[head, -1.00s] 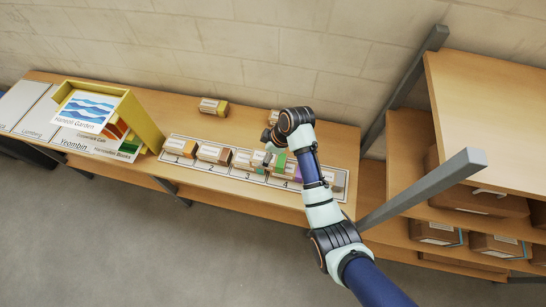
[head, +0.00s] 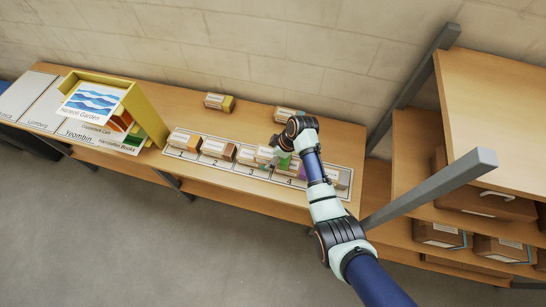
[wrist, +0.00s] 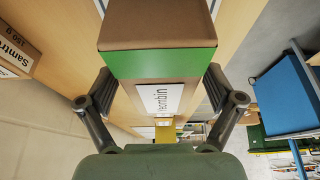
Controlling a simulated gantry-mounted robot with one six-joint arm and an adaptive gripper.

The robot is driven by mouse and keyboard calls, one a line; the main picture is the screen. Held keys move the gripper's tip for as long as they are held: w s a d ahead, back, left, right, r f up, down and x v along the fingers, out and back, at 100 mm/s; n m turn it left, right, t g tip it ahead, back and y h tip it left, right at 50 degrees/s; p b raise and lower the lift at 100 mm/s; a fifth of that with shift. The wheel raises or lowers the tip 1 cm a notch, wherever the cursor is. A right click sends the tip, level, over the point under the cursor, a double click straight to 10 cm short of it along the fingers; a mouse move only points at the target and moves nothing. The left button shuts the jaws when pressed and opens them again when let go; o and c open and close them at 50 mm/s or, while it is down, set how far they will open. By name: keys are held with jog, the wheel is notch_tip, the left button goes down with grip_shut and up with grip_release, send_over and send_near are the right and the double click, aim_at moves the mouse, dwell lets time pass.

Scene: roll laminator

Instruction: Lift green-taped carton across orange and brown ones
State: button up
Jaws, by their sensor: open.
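The green-taped carton (wrist: 160,65) fills the upper middle of the wrist view. My gripper (head: 271,157) is low over the numbered row. The orange-taped carton (head: 186,141) is at place 1 and the brown one (head: 217,149) at place 2, both left of my gripper.
A purple-ended carton (head: 298,170) and a grey-ended one (head: 341,178) are to the right. Two other cartons stand near the wall, one with a yellow end (head: 218,102). A yellow sign stand (head: 146,111) is left. A grey post and shelving (head: 495,85) are right.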

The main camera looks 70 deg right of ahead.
jog(key=c, duration=1.3)
jog(key=shift+r, duration=0.1)
jog(key=shift+c, duration=0.2)
